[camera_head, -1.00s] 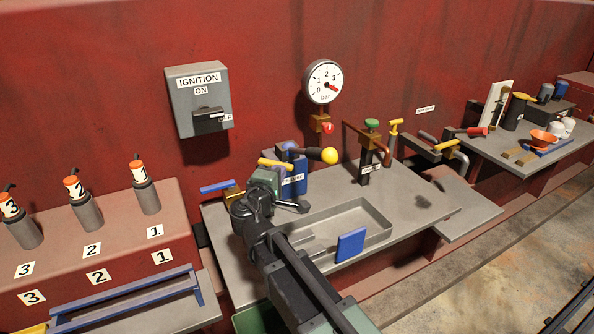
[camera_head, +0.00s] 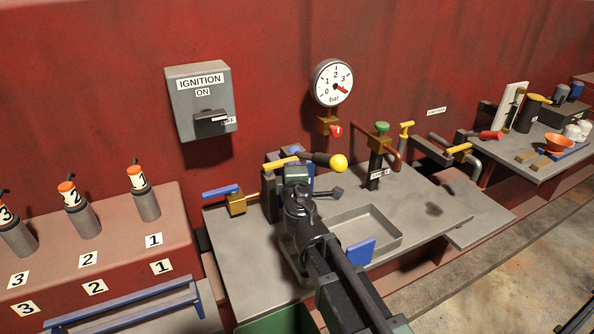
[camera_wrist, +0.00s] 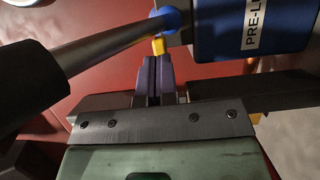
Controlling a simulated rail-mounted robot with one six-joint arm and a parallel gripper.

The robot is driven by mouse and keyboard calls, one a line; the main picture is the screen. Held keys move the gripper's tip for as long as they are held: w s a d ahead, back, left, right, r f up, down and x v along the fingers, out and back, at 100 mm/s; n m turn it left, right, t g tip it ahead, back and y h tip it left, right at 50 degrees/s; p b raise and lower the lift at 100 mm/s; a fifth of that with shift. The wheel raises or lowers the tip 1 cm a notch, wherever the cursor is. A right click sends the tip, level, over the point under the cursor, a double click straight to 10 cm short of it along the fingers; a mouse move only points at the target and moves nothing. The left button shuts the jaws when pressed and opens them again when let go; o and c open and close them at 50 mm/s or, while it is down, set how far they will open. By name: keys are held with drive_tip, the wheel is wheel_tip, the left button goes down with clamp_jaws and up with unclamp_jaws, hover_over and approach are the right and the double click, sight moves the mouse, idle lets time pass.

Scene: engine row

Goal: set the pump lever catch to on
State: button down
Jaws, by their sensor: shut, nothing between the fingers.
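The blue pump (camera_head: 306,183) stands at the back of the bench, mostly hidden behind my arm. Its black lever (camera_head: 322,158) points right and ends in a yellow ball. In the wrist view the lever (camera_wrist: 105,48) runs from a blue pivot (camera_wrist: 168,20) to a dark grip at left, beside the labelled pump body (camera_wrist: 235,28). A small yellow piece (camera_wrist: 160,46), perhaps the catch, shows just beyond my fingertips; I cannot tell whether they touch it. My gripper (camera_wrist: 154,64) is shut and empty; the head view hides its fingertips.
A yellow handle (camera_head: 281,163) and a blue-handled valve (camera_head: 236,203) are left of the pump. A green-knobbed post (camera_head: 378,155) stands to its right. A shallow tray (camera_head: 380,228) lies in front. The pressure gauge (camera_head: 332,82) and ignition box (camera_head: 200,102) hang on the red wall.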

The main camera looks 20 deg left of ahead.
drive_tip(key=shift+w+r, duration=0.15)
drive_tip(key=shift+w, duration=0.15)
idle(0.4)
drive_tip(key=v, duration=1.1)
drive_tip(key=w+d+f+m+g+h+p, duration=0.1)
drive_tip(key=d+f+m+g+h+p, duration=0.2)
drive_tip(key=d+m, duration=0.5)
drive_tip(key=w+d+m+g+h+p, duration=0.1)
drive_tip(key=w+d+m+g+h, duration=0.3)
drive_tip(key=d, duration=0.8)
drive_tip(key=s+d+f+m+g+h+p, duration=0.15)
drive_tip(key=d+m+h, duration=0.35)
drive_tip(key=d, duration=0.5)
drive_tip(key=s+d+f+m+g+y+p, duration=0.3)
drive_tip(key=s+d+f+m+g+y, duration=0.1)
drive_tip(key=s+d+m+g, duration=0.2)
drive_tip(key=s+d+g, duration=0.1)
drive_tip(key=s+g, duration=0.1)
drive_tip(key=s, duration=0.1)
drive_tip(key=shift+s+p, duration=0.15)
drive_tip(key=shift+p, duration=0.15)
drive_tip(key=shift+d, duration=0.1)
